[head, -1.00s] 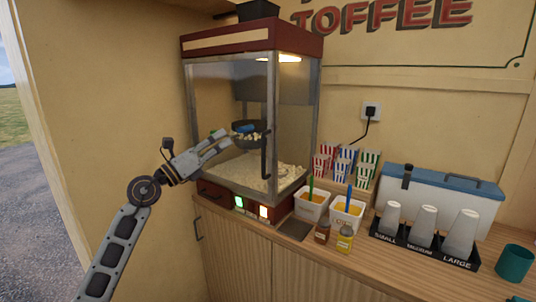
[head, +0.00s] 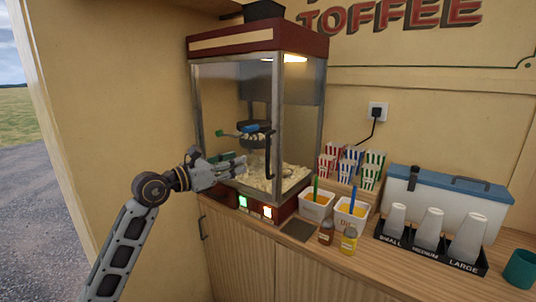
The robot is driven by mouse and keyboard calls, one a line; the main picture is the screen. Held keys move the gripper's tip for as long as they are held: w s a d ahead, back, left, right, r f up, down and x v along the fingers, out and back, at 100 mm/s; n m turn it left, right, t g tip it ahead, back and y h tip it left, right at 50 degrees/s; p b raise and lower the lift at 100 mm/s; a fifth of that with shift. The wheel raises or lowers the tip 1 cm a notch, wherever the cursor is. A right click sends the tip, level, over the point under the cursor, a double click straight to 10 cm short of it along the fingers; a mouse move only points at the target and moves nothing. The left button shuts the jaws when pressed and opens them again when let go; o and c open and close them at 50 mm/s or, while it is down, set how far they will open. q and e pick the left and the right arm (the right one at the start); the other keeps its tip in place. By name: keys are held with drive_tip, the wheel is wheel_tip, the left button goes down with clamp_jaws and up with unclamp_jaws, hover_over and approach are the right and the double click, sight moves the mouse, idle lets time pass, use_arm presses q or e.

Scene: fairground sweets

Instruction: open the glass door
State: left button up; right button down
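The popcorn machine (head: 258,41) stands on the counter. Its glass door (head: 222,100) is the front pane in a grey metal frame and looks closed. A dark upright handle (head: 269,155) sits near the door's right edge. My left gripper (head: 243,164) is in front of the lower part of the door, left of the handle and apart from it. Its fingers look spread, with nothing between them. Through the glass I see the kettle (head: 254,142) and a heap of popcorn. My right gripper is out of view.
Right of the machine stand two white tubs (head: 316,207), two small jars (head: 348,240), striped popcorn boxes (head: 351,163), a cup rack (head: 403,249) and a white cool box with a blue lid. A dark mat lies before the machine. The counter's front edge is clear.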

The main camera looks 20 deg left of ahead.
sight(264, 153)
use_arm(q)
drive_tip(key=shift+w, duration=0.1)
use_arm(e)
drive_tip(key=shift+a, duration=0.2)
